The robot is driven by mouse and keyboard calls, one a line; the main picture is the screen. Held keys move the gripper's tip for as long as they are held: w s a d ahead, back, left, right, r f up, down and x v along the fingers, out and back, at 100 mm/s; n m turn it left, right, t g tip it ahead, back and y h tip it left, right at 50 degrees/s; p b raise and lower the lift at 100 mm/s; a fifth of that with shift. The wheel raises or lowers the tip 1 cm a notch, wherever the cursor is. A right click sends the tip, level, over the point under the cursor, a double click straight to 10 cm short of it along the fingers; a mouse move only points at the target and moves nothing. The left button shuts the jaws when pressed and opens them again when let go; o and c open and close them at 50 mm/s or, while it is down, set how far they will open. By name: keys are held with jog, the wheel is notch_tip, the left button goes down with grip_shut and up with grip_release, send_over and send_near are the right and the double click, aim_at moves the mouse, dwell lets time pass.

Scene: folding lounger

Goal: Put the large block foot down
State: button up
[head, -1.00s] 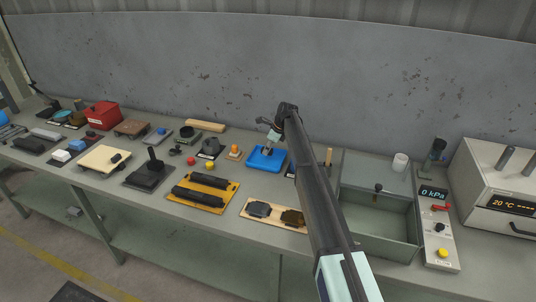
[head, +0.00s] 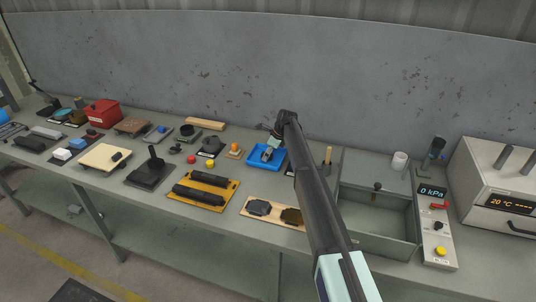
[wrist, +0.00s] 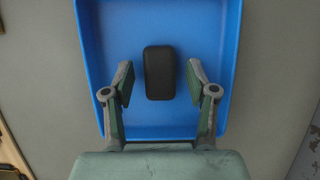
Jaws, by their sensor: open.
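A black block with rounded edges, which I take to be the large block foot (wrist: 159,72), lies on the floor of a blue tray (wrist: 88,60). The tray also shows on the bench in the head view (head: 255,163). My gripper (wrist: 160,70) is open over the tray, one finger on each side of the block, with a visible gap at each side. Its height above the block is hard to judge. In the head view my gripper (head: 269,150) is at the tray and largely hides what lies in it.
An orange-topped piece (head: 234,151) stands left of the tray. A wooden board with dark parts (head: 250,215) and a yellow board with black bars (head: 185,197) lie in front. A sunken grey bin (head: 372,225) is at right. A scarred grey wall rises behind the bench.

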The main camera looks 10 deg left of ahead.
jog(key=b+v, duration=0.3)
jog(key=v, duration=0.9)
jog(key=shift+r, duration=0.15)
dwell(1.1)
